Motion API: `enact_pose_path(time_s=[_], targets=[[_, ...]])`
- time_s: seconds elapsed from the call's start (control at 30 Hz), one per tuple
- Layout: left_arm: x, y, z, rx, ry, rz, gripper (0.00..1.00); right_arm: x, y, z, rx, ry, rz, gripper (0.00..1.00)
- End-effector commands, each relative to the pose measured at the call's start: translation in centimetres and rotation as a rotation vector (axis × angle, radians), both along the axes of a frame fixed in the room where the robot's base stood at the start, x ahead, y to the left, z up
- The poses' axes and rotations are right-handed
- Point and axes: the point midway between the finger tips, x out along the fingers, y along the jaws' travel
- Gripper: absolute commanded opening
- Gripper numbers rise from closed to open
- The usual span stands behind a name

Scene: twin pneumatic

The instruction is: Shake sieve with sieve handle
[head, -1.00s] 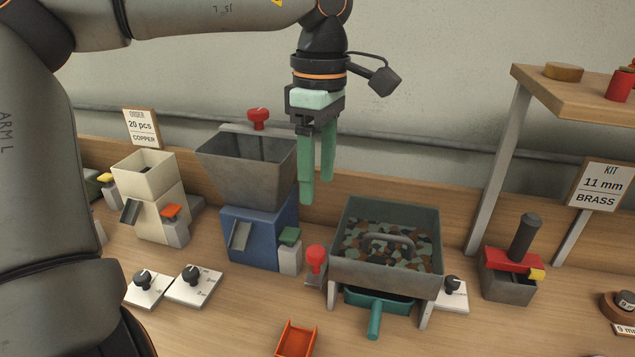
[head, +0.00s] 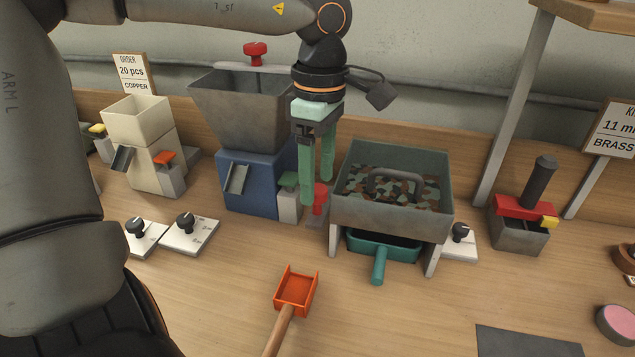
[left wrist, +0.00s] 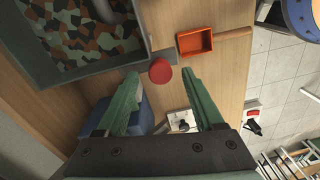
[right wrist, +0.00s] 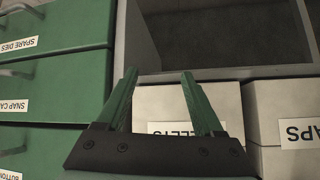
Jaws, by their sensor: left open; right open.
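The sieve (head: 388,210) is a grey open box on legs, holding mottled brown, green and dark pieces. Its dark arched sieve handle (head: 397,178) stands above the pieces; part of it also shows at the top of the left wrist view (left wrist: 104,12). My left gripper (head: 316,190) is open and empty, pointing down just left of the sieve, apart from the handle. A red knob (left wrist: 160,71) shows between its fingertips in the left wrist view, farther down. My right gripper (right wrist: 158,75) is open and empty, facing drawers and bins away from the sieve.
A teal tray (head: 380,246) with a handle sits under the sieve. A blue machine with a grey hopper (head: 240,112) stands left of the gripper. An orange scoop (head: 297,291) lies in front. A red-topped press (head: 522,220) stands right. Green drawers (right wrist: 55,80) face my right gripper.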

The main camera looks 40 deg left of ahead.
Motion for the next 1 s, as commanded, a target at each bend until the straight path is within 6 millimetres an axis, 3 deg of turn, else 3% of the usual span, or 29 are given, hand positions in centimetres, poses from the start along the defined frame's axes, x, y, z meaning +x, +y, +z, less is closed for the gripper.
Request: enact_pose_path(time_s=[0.13,0.43,1.0], targets=[[-0.06,-0.01,-1.02,0.0,0.0,0.0,0.69,0.04,-0.05,-0.08,-0.002,-0.003,0.002,0.69],[-0.05,-0.01,-1.13,0.0,0.0,0.0,0.68,-0.09,-0.09,-0.09,-0.002,-0.002,0.002,0.69],[-0.05,-0.01,-1.08,0.0,-0.001,0.0,0.04,-0.44,-0.15,-0.27,-0.003,0.004,0.0,0.69]])
